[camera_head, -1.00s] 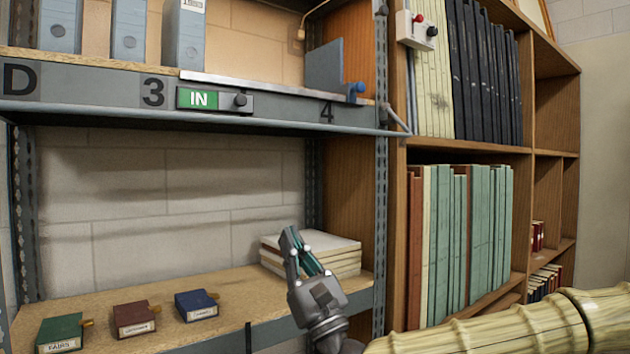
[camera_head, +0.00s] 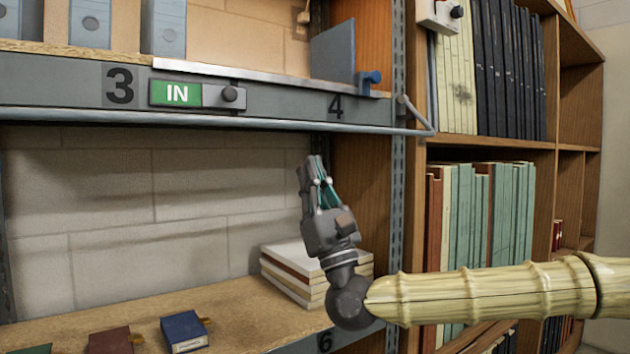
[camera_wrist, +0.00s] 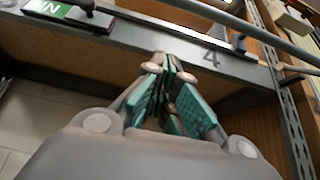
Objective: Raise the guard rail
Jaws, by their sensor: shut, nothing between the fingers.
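The guard rail (camera_head: 225,125) is a thin blue-grey rod along the front of the upper shelf, low against its labelled edge. Its right end bends up to a pivot (camera_head: 402,99) beside the upright. It also crosses the upper right of the wrist view (camera_wrist: 265,40). My gripper (camera_head: 318,165) is shut and empty, pointing up, below the rail in the picture near the number 4. In the wrist view its fingertips (camera_wrist: 167,62) are together under the shelf edge. The gripper does not appear to touch the rail.
A green IN slider (camera_head: 178,94) and a blue knob (camera_head: 371,77) are on the upper shelf edge. Stacked books (camera_head: 290,275) lie behind my gripper. Several small boxes (camera_head: 184,332) sit on the lower shelf. A bookcase (camera_head: 465,150) stands right. The lower bay's middle is free.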

